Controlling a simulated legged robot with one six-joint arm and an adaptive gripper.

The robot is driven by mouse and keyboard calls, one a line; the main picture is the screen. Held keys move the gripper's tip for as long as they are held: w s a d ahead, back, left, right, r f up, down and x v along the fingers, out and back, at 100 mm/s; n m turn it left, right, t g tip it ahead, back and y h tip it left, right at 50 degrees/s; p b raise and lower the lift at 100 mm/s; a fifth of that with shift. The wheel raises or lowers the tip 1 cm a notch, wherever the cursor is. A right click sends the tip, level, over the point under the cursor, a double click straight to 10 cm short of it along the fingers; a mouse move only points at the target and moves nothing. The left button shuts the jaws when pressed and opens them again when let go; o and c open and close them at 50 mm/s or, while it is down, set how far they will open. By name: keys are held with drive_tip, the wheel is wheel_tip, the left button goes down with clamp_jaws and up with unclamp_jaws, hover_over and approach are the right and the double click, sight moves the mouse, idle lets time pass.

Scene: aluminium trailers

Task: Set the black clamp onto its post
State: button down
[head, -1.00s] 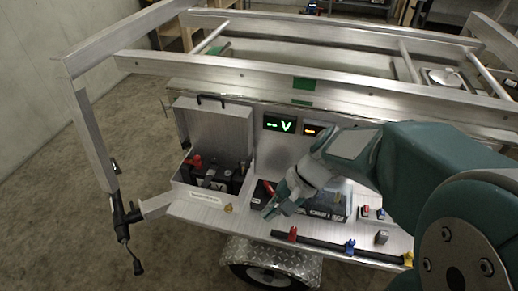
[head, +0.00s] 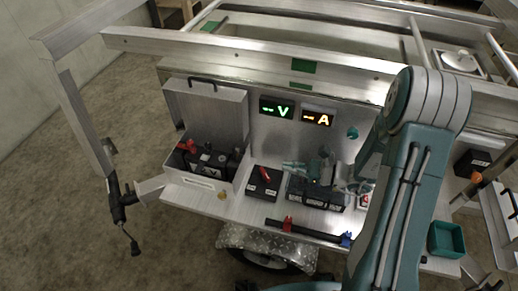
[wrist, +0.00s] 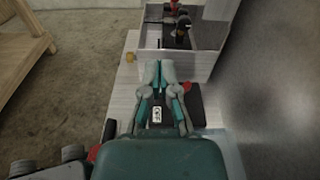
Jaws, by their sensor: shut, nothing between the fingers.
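My gripper (head: 292,166) is shut and empty, its teal fingers pointing left above the bench. In the wrist view its closed fingertips (wrist: 167,67) point at the open metal box. The open box (head: 200,186) holds dark battery-like shapes and a red clamp (head: 187,146). It also shows in the wrist view (wrist: 207,62), with a red piece and dark parts inside. The black clamp and its post cannot be told apart from the dark shapes. A black unit with a red lever (head: 264,178) stands to the right of the box.
A longer black device (head: 318,195) lies below my gripper. A black bar with red and blue holders (head: 305,233) runs along the front edge. Lit displays (head: 290,113) are on the back panel. A teal bin (head: 447,239) is at right.

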drive_tip(key=shift+w+d+f+m+t, duration=0.4)
drive_tip(key=shift+d+f+m+t, duration=0.15)
drive_tip(key=shift+d, duration=0.1)
drive_tip(key=shift+w+d+f+m+t, duration=0.35)
drive_tip(key=shift+d+f+m+t, duration=0.15)
drive_tip(key=shift+d+m, duration=0.1)
drive_tip(key=shift+a, duration=0.15)
drive_tip(key=shift+a, duration=0.15)
drive_tip(key=x, duration=1.4)
drive_tip(key=shift+f, duration=0.2)
